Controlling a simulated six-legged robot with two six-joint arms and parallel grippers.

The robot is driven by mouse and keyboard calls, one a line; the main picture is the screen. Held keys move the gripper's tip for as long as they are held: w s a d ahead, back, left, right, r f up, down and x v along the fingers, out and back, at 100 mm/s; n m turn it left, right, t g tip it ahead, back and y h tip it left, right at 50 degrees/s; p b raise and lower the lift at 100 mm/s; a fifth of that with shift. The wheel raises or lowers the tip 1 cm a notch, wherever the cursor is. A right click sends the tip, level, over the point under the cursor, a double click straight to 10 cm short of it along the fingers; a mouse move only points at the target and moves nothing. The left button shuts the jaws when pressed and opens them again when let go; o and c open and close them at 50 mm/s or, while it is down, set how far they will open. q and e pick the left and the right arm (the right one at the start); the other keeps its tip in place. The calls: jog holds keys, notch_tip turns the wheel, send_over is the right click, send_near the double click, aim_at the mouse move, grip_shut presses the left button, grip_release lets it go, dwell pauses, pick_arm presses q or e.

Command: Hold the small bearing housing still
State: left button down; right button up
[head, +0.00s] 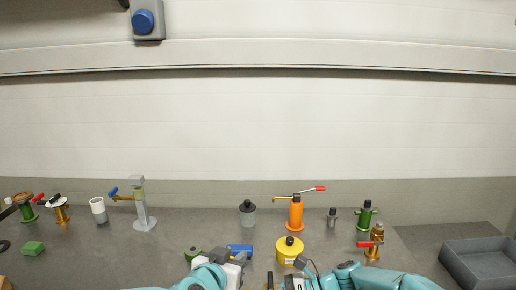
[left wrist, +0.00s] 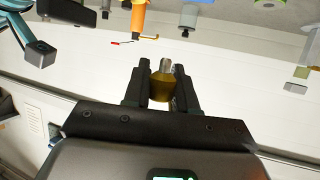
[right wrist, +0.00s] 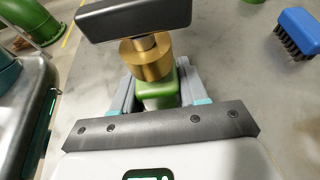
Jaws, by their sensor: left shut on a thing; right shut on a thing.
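My left gripper (left wrist: 161,86) has dark fingers shut on a brass-coloured piece (left wrist: 159,88) with a silvery stub at its far end. My right gripper (right wrist: 157,92) has grey fingers shut on the green body (right wrist: 157,92) of what looks like the small bearing housing. A brass cylinder (right wrist: 146,60) sits on this green body, in line with it. A dark bar (right wrist: 135,18) crosses just above the brass; I cannot tell if it is part of my left gripper. In the head view the held parts are mostly cut off at the lower edge.
A yellow pot (head: 290,250) with a black knob stands near my arms. A blue brush (right wrist: 300,33) lies to the right in the right wrist view. An orange bottle (head: 295,213) and grey jar (head: 247,216) stand behind. A grey tray (head: 482,262) is at far right.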

jog(key=shift+s+f, duration=0.1)
jog(key=shift+f, duration=0.2)
pick_arm(q)
jog(key=a+r, duration=0.1)
jog(key=w+a+r, duration=0.1)
jog(key=a, duration=0.1)
jog(key=shift+a+r, duration=0.2)
jog(key=shift+r, duration=0.05)
jog(key=shift+r, duration=0.15)
pick_arm(e)
jog(key=shift+r, duration=0.2)
jog(key=shift+r+p, duration=0.55)
jog(key=shift+p, duration=0.1)
pick_arm(q)
jog(key=shift+w+r, duration=0.1)
jog(key=shift+r, duration=0.3)
pick_arm(e)
jog(key=shift+r, duration=0.15)
